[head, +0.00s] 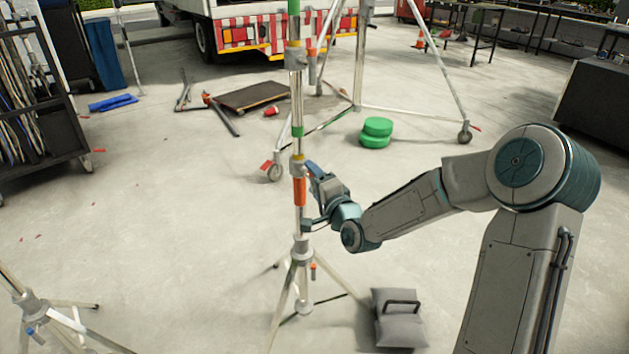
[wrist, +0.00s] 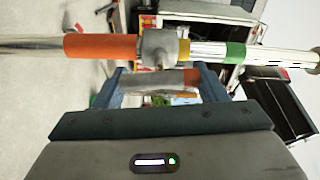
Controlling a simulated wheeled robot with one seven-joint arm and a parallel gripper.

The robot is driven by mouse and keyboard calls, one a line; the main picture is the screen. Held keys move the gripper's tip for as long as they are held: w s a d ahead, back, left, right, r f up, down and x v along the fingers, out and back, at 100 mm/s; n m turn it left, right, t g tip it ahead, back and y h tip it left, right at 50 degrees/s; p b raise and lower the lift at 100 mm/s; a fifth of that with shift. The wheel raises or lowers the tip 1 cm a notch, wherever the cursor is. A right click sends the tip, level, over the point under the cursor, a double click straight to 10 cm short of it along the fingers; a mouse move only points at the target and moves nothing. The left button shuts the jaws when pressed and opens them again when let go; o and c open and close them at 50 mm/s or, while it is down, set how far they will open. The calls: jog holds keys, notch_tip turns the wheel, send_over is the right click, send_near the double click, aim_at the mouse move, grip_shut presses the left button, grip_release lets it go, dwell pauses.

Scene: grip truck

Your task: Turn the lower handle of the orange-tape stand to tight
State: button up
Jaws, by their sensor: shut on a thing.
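The orange-tape stand is a silver upright pole with an orange tape band (head: 299,191), which also shows in the wrist view (wrist: 100,47). A grey collar (wrist: 163,48) with a thin yellow band sits beside the orange tape; the pole runs sideways in the wrist view. My gripper (head: 308,195) is right of the pole at the orange band. In the wrist view its blue fingers (wrist: 157,80) are shut on the grey handle (wrist: 150,87) with an orange end, beside this collar. In the head view my gripper mostly hides this handle. The handle's tightness cannot be told.
Another collar (head: 297,58) is higher on the pole. The stand's tripod base (head: 301,250) has a small red handle (head: 313,271). A grey sandbag (head: 400,318) lies at its right. Another stand (head: 35,305) is at lower left. A wheeled stand (head: 358,105) is behind.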

jog(key=o, duration=1)
jog(key=shift+b+v, duration=2.7)
jog(key=shift+v, duration=4.2)
